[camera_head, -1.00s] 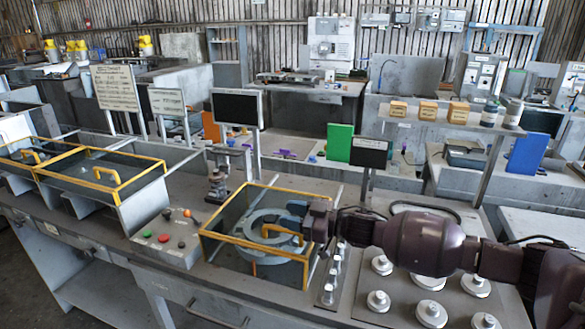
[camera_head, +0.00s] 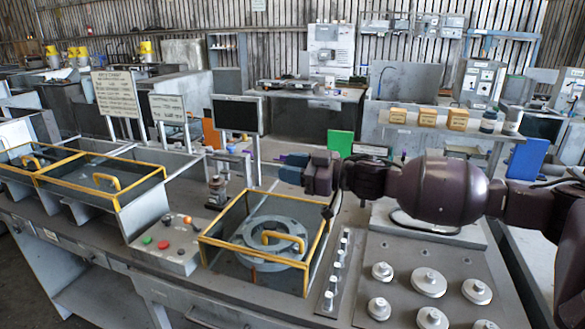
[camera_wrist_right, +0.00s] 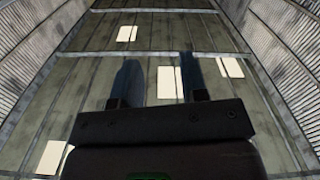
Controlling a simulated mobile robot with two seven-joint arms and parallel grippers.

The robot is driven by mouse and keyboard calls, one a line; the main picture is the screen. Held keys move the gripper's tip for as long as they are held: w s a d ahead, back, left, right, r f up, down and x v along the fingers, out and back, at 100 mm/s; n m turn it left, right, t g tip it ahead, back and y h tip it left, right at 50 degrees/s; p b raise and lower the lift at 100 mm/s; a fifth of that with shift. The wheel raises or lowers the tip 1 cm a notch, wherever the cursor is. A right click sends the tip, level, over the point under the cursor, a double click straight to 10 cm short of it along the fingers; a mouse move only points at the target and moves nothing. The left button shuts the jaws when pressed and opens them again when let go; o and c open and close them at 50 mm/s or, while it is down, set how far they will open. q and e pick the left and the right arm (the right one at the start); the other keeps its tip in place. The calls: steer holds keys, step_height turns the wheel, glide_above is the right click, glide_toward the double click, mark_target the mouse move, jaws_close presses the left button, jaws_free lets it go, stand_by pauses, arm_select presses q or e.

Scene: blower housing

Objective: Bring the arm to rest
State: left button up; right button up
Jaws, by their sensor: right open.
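My right arm comes in from the right edge of the head view. My right gripper (camera_head: 290,169) is raised above the back right corner of the yellow-framed cover (camera_head: 226,242), apart from it. In the right wrist view its two fingers (camera_wrist_right: 158,75) stand apart with nothing between them, against the roof and its bright panels. The yellow-framed cover lies over a round grey ring-shaped housing (camera_head: 270,240), seen through its clear top. The cover's yellow handle (camera_head: 284,237) is free. My left gripper is not in view.
A control box (camera_head: 165,247) with coloured buttons stands left of the cover. A row of pegs (camera_head: 335,275) and a plate with several round metal knobs (camera_head: 400,300) lie to the right. A dark screen (camera_head: 237,114) and a green panel (camera_head: 340,141) stand behind.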

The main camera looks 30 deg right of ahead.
stand_by(0.4)
steer(key=s+a+f+m+h, duration=0.3)
steer(key=s+f+h, duration=0.15)
steer(key=f, duration=0.55)
steer(key=s+a+f+m+h, duration=0.2)
steer(key=s+f+m+h, duration=0.15)
steer(key=s+f, duration=0.4)
steer(key=s+f+m+g+h, duration=0.2)
steer(key=s+f+g, duration=0.35)
steer(key=s, duration=0.55)
steer(key=s+f+m+g+h, duration=0.2)
steer(key=s+f+g+h, duration=0.3)
steer(key=s, duration=0.6)
steer(key=w+f+t+y, duration=0.1)
steer(key=w+f+t, duration=0.2)
steer(key=f, duration=0.3)
steer(key=w+f+n+t+y, duration=0.1)
steer(key=w+f+t+y, duration=0.1)
steer(key=w+f+t, duration=0.2)
steer(key=shift+d+f+t, duration=0.4)
steer(key=shift+f+t, duration=0.35)
steer(key=shift+f, duration=0.2)
